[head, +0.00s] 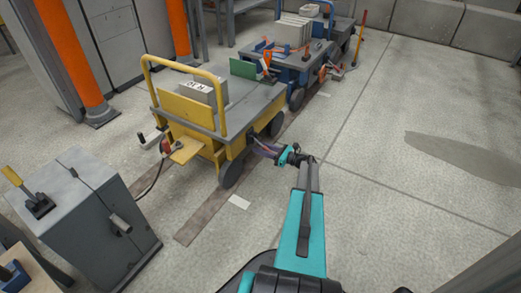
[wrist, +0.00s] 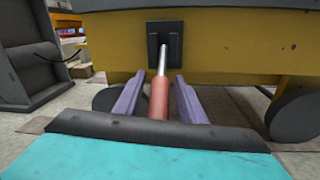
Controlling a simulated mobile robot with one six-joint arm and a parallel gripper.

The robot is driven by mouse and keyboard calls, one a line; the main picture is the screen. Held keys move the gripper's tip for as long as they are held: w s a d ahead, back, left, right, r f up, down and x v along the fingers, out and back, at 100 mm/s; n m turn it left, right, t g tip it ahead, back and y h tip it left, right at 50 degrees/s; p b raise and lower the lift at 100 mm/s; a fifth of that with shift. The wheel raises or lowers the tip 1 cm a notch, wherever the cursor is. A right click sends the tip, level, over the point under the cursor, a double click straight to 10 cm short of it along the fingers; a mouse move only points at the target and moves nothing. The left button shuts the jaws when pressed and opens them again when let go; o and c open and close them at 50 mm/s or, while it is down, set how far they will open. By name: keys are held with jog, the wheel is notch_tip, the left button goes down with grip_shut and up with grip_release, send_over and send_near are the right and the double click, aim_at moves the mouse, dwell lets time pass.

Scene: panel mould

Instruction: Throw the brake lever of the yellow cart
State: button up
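The yellow cart (head: 188,128) stands left of centre in the head view, with a grey deck and a yellow push rail. In the wrist view its yellow side (wrist: 225,48) fills the top. A brake lever with a red grip (wrist: 158,100) and a silver rod juts toward me from a black plate (wrist: 165,42) on that side. My gripper (wrist: 156,102) has its two purple fingers on either side of the red grip, with a visible gap at each side. It is open around the grip. In the head view my gripper (head: 264,150) is at the cart's right side, hiding the lever.
A blue cart (head: 285,66) stands behind the yellow one, with a green panel (head: 243,69) between them. A grey cabinet (head: 85,215) with a yellow-handled lever (head: 22,188) is at the left front. Dark cart wheels flank my gripper. Floor to the right is clear.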

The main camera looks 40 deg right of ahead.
jog(key=shift+w+a, duration=0.1)
jog(key=shift+w, duration=0.25)
grip_shut()
jog(key=shift+r, duration=0.1)
